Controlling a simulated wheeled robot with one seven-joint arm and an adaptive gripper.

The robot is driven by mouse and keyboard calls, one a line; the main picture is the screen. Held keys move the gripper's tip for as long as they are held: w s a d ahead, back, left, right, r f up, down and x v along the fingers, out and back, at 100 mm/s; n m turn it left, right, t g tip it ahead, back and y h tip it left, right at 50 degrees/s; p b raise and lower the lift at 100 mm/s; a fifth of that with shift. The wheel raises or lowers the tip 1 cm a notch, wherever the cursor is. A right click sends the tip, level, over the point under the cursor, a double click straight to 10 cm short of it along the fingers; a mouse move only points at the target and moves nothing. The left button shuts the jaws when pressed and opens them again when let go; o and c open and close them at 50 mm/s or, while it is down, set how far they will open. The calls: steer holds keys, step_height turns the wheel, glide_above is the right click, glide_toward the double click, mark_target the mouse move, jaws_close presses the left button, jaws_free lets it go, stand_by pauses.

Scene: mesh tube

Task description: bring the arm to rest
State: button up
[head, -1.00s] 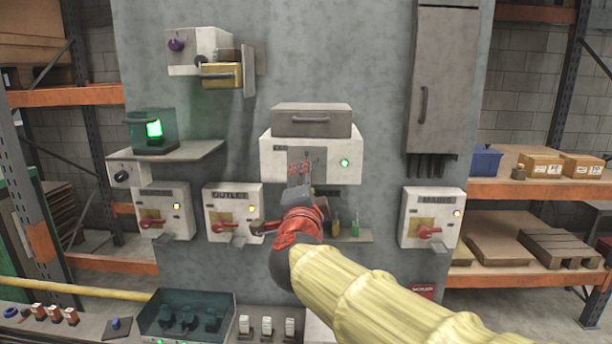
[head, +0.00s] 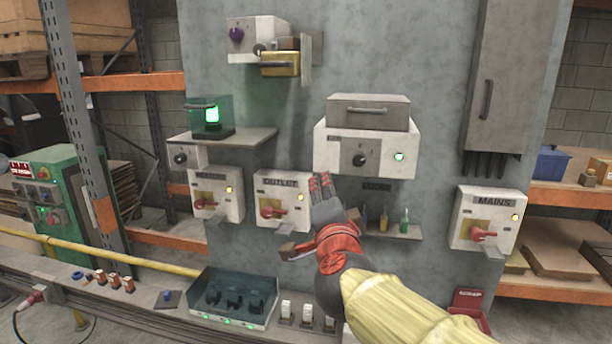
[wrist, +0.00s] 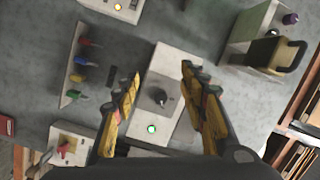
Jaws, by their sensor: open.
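My gripper (head: 322,190) is at the end of my arm, in front of the grey panel, just below and left of the white box with a dark knob (head: 362,158) and a green light. In the wrist view my gripper (wrist: 160,85) has its two yellow-and-black fingers spread wide, with nothing between them. The knob (wrist: 157,97) of that box shows behind the gap between the fingers, apart from them. My arm, in a yellow sleeve, reaches in from the lower right of the head view.
White switch boxes with red handles sit on the panel: OUTLET (head: 283,201), another to its left, and MAINS (head: 484,218) at the right. A small shelf (head: 395,231) with coloured tools is right of my gripper. A yellow pipe (head: 120,258) and a ledge run low at left.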

steer(key=s+a+f+n+g+y, duration=0.3)
steer(key=a+f+n+y, duration=0.25)
steer(key=a+f, duration=0.2)
steer(key=s+f+n+g, duration=0.5)
steer(key=s+f+n, duration=0.2)
steer(key=s+f, duration=0.45)
steer(key=s+d+f+g+h, duration=0.2)
steer(key=s+d+f, duration=0.1)
steer(key=s+d, duration=0.4)
steer(key=s+d+f+n+g+h, duration=0.1)
steer(key=s+d+f, duration=0.3)
steer(key=s+d, duration=0.4)
steer(key=shift+s+d+f+g+h, duration=0.25)
steer(key=shift+d+g+h, duration=0.35)
steer(key=shift+d, duration=0.3)
steer(key=shift+n, duration=0.25)
